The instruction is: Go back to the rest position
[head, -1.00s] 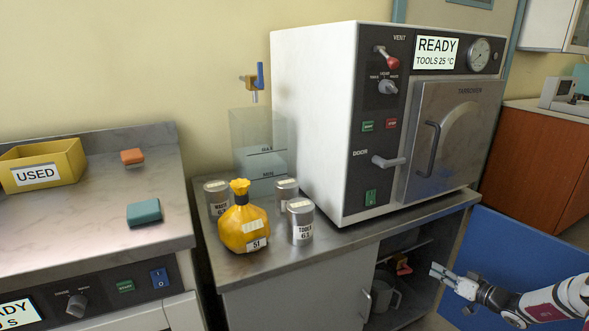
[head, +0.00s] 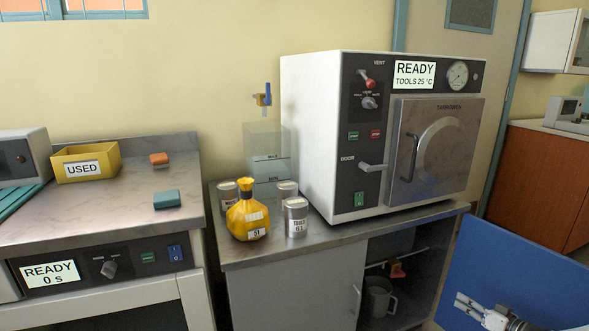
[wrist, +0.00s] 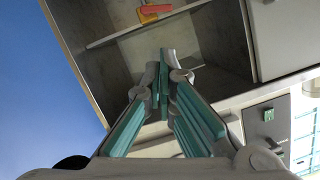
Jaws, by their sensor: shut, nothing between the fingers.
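My gripper (head: 470,305) is at the lower right of the head view, in front of the blue open door panel (head: 520,275). In the wrist view my gripper (wrist: 162,85) shows its teal-padded fingers together with nothing between them. It points toward the open cabinet under the steriliser and touches nothing that I can see. Most of my arm is cut off by the lower edge of the head view.
A steriliser (head: 318,130) with a shut door stands on the counter (head: 330,240). A yellow bag (head: 247,217) and several metal canisters, one labelled TOOLS (head: 296,218), stand left of it. The open cabinet holds a grey jug (head: 379,298). A yellow USED bin (head: 108,165) sits at left.

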